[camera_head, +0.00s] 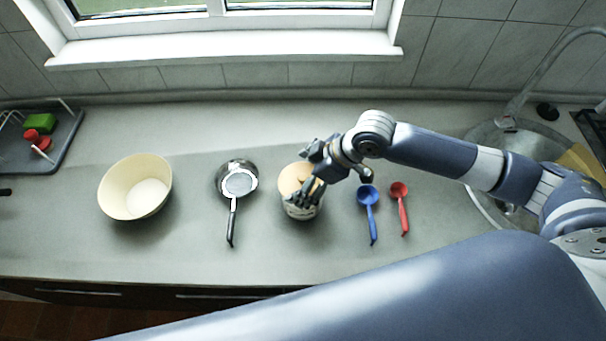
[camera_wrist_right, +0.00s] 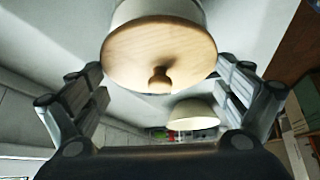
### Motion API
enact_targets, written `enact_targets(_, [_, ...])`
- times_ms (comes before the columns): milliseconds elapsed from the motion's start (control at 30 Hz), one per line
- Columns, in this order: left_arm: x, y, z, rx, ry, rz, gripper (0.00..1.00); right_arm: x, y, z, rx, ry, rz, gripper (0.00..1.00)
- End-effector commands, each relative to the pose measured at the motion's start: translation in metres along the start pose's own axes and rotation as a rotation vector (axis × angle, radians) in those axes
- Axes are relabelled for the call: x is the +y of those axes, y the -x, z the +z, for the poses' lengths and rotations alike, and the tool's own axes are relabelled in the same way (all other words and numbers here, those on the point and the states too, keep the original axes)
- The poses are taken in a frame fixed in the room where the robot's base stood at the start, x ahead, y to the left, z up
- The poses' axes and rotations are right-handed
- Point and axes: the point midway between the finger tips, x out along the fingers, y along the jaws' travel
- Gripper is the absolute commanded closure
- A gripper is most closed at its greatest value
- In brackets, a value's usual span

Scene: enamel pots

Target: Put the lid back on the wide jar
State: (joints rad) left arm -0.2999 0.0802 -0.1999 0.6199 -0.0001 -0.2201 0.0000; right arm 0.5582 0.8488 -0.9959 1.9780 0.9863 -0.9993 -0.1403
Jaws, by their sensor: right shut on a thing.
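The wide jar (camera_head: 301,213) is pale and stands near the middle of the counter. The round light-wood lid (camera_head: 293,177) is at the jar's mouth. In the right wrist view the lid (camera_wrist_right: 160,52) shows its face and small knob, with the jar's white wall (camera_wrist_right: 160,10) behind it. I cannot tell whether the lid sits fully down. Part of the lid and jar is hidden behind the fingers in the head view. My left gripper is not in view.
A small pan (camera_head: 238,181) with a black handle and a cream bowl (camera_head: 135,187) stand left of the jar. A blue scoop (camera_head: 368,196) and a red scoop (camera_head: 401,195) lie close on its right. A sink is at the far right. The counter's front strip is clear.

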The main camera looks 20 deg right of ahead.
Motion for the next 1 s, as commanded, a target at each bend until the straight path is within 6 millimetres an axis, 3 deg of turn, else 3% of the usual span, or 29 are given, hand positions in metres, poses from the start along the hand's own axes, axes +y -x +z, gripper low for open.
enact_targets(300, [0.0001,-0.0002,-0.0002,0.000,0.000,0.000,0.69,0.0000,-0.0002,-0.0001,0.000,0.000,0.000,0.29])
enact_targets(333, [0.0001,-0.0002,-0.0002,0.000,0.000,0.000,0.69,0.0000,-0.0002,-0.0001,0.000,0.000,0.000,0.02])
enact_targets(367, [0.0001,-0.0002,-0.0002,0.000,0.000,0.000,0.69,0.0000,-0.0002,-0.0001,0.000,0.000,0.000,0.00])
enact_targets(1000, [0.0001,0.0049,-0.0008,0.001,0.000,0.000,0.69,0.0001,0.0039,-0.0026,0.000,0.000,0.000,0.00])
